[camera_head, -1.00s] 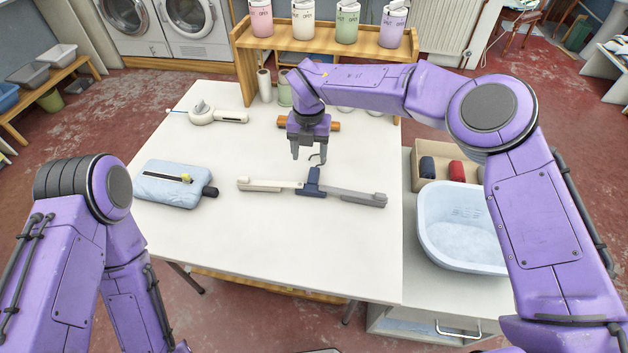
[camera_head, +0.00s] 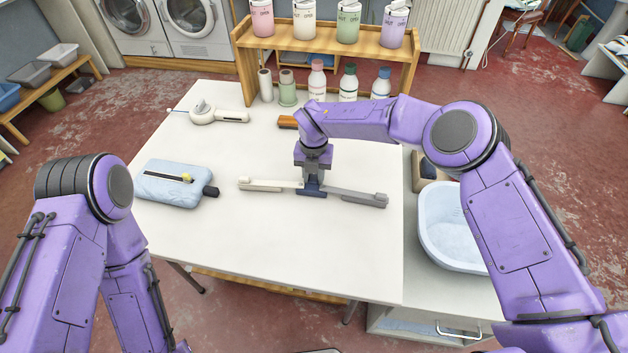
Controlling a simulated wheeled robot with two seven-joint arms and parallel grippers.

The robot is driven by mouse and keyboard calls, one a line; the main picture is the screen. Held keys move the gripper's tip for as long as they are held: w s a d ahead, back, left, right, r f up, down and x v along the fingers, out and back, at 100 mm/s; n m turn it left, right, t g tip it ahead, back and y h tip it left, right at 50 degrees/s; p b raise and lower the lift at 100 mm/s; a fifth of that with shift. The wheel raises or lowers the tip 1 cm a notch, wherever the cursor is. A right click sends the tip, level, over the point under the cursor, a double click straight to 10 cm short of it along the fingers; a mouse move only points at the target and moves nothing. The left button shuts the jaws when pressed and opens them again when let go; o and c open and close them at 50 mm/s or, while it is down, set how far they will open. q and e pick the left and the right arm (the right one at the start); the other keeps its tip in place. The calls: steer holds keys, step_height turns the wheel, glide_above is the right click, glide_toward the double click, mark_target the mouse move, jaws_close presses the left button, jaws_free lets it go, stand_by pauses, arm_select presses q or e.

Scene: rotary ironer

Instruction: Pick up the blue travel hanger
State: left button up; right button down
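The travel hanger lies on the white table (camera_head: 240,245). It has a dark blue middle piece (camera_head: 311,191), a cream arm to the left and a grey arm to the right. My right gripper (camera_head: 313,178) points down over the middle piece, at or very close to it. Its fingers are mostly hidden, so I cannot tell whether they are closed on the hanger. The gripper covers the upper part of the middle piece and the hook. My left arm shows at the left, but its gripper is out of view.
A light blue folded bundle (camera_head: 168,188) with a dark end lies at the left of the table. A white handheld appliance (camera_head: 207,116) lies farther back. Bottles (camera_head: 348,84) stand under the wooden shelf (camera_head: 330,43). A pale basin (camera_head: 445,228) stands at the right.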

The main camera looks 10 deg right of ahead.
mark_target(314, 178)
step_height(314, 178, up, 10)
stand_by(0.6)
step_height(314, 178, down, 7)
steer(key=shift+f, duration=0.1)
stand_by(0.4)
steer(key=shift+f, duration=1.25)
steer(key=shift+f, duration=0.15)
